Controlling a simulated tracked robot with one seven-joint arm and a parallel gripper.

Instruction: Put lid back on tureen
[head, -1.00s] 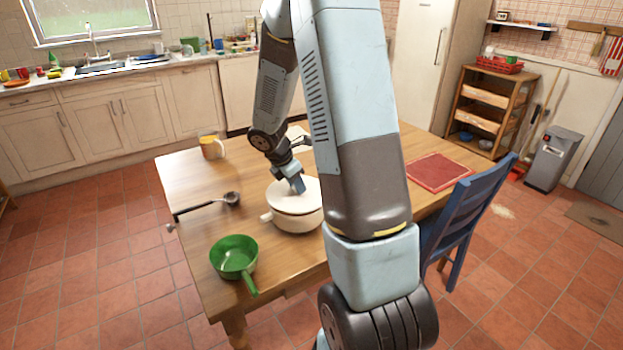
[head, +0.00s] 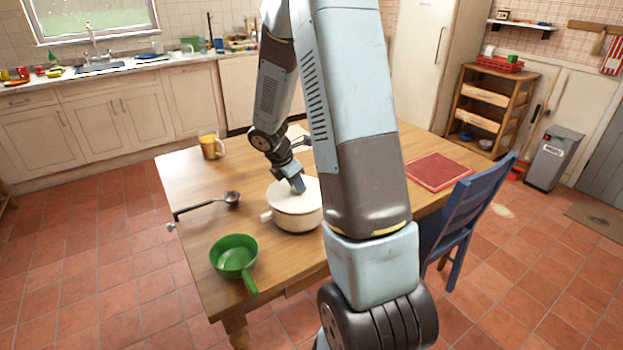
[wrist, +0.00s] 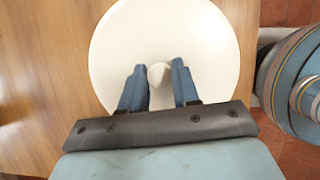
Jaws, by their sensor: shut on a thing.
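The cream tureen (head: 290,221) stands on the wooden table, with a handle on its left side. The round cream lid (head: 285,195) sits on top of it and looks level; whether it is fully seated all round I cannot tell. My gripper (head: 298,186) is at the top of the lid. In the wrist view my gripper (wrist: 158,80) has its two blue fingers on either side of the lid's round knob (wrist: 159,73), shut on it. The lid (wrist: 205,45) fills the middle of that view and hides the tureen below. My arm covers the tureen's right side in the head view.
A red mat (head: 440,171) lies on the right by a blue chair (head: 465,215).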

